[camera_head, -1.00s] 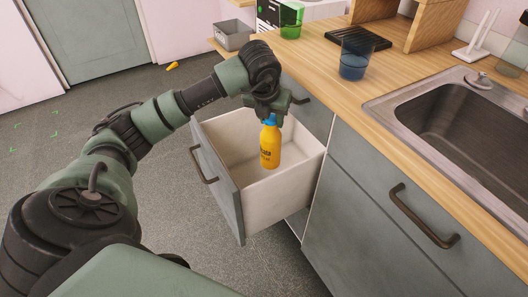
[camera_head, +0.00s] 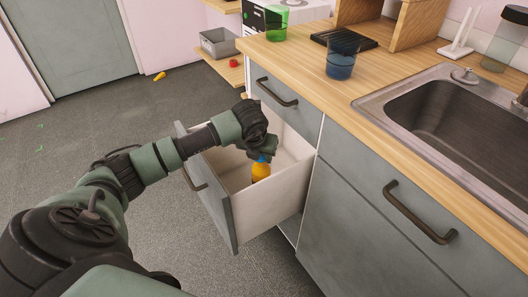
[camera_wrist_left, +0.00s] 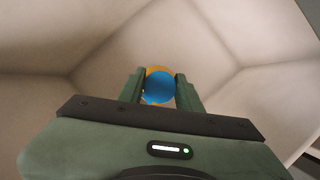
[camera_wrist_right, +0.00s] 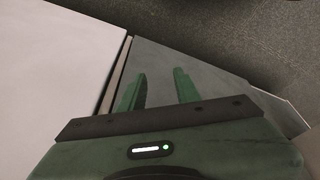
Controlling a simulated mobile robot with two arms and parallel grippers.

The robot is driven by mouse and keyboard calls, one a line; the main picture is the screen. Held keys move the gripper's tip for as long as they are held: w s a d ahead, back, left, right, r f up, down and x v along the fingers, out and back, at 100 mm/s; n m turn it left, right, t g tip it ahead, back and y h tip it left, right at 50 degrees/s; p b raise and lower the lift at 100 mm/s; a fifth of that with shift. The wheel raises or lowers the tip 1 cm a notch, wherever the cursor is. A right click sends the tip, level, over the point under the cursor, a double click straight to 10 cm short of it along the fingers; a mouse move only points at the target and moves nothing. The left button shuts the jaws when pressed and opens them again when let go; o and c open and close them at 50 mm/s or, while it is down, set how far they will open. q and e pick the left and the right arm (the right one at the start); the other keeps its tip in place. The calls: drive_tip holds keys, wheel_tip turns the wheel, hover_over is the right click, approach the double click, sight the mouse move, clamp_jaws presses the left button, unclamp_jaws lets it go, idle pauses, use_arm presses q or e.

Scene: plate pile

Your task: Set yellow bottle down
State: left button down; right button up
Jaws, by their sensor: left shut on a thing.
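The yellow bottle (camera_head: 261,172) with a blue cap stands about upright inside the open drawer (camera_head: 256,208). Its lower part is hidden by the drawer's side wall in the head view. My left gripper (camera_head: 263,154) reaches down into the drawer and is shut on the bottle near its cap. In the left wrist view the blue cap (camera_wrist_left: 160,87) sits between the two fingers, with the drawer floor around it. Whether the bottle touches the floor cannot be told. My right gripper (camera_wrist_right: 160,92) shows only in its wrist view, with its fingers apart and nothing between them.
The wooden counter (camera_head: 301,78) lies above the drawer. It bears a blue cup (camera_head: 341,60), a green cup (camera_head: 277,24) and a sink (camera_head: 455,115). The drawer is otherwise empty. A grey bin (camera_head: 218,42) stands on a low shelf at the back.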

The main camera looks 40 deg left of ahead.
use_arm(q)
drive_tip(key=w, duration=0.2)
drive_tip(key=w+a+f, duration=0.1)
drive_tip(key=shift+w+b, duration=0.1)
drive_tip(key=shift+b, duration=0.2)
use_arm(e)
drive_tip(key=v, duration=0.2)
drive_tip(key=shift+w+r, duration=0.2)
drive_tip(key=shift+r, duration=0.15)
use_arm(q)
drive_tip(key=shift+f, duration=0.1)
use_arm(e)
drive_tip(key=shift+s+d+f, duration=0.1)
use_arm(q)
drive_tip(key=c, duration=1.3)
unclamp_jaws()
drive_tip(key=shift+f, duration=0.1)
drive_tip(key=o, duration=0.3)
drive_tip(key=shift+o, duration=0.2)
use_arm(e)
drive_tip(key=shift+r, duration=0.25)
drive_tip(key=shift+r, duration=0.1)
use_arm(q)
drive_tip(key=p+v, duration=0.2)
drive_tip(key=v, duration=1)
use_arm(e)
wheel_tip(320, 180, down, 8)
